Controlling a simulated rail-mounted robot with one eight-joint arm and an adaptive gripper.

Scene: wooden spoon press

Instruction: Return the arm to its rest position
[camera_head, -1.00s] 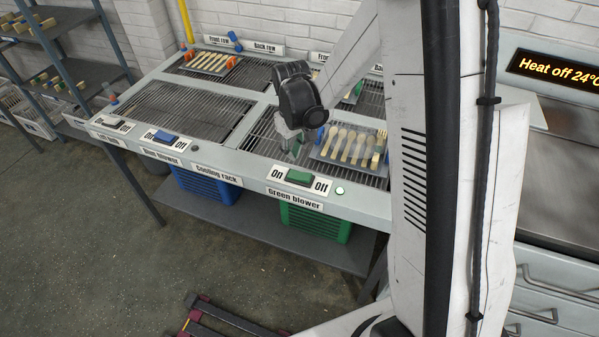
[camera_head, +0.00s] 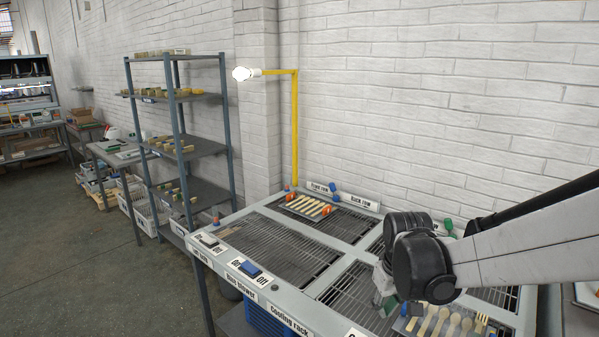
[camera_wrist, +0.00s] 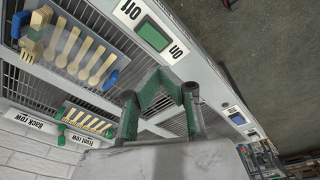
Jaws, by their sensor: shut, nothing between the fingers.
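My gripper (camera_head: 384,298) is over the cooling rack (camera_head: 345,233), with my arm reaching in from the right in the head view. In the wrist view my gripper (camera_wrist: 172,84) shows green fingertips drawn together with nothing between them. Below it are the grille and the green blower switch (camera_wrist: 153,35). A tray of wooden spoons and forks (camera_head: 450,322) lies on the grille close to the gripper's right; it also shows in the wrist view (camera_wrist: 72,65). The gripper appears apart from the tray.
A second tray of wooden cutlery (camera_head: 309,207) lies at the rack's far left. The blue blower switch (camera_head: 249,269) sits on the front edge. A shelf unit (camera_head: 205,146) stands behind left, beside a yellow pipe with a lamp (camera_head: 295,130). Open floor (camera_head: 110,265) lies at left.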

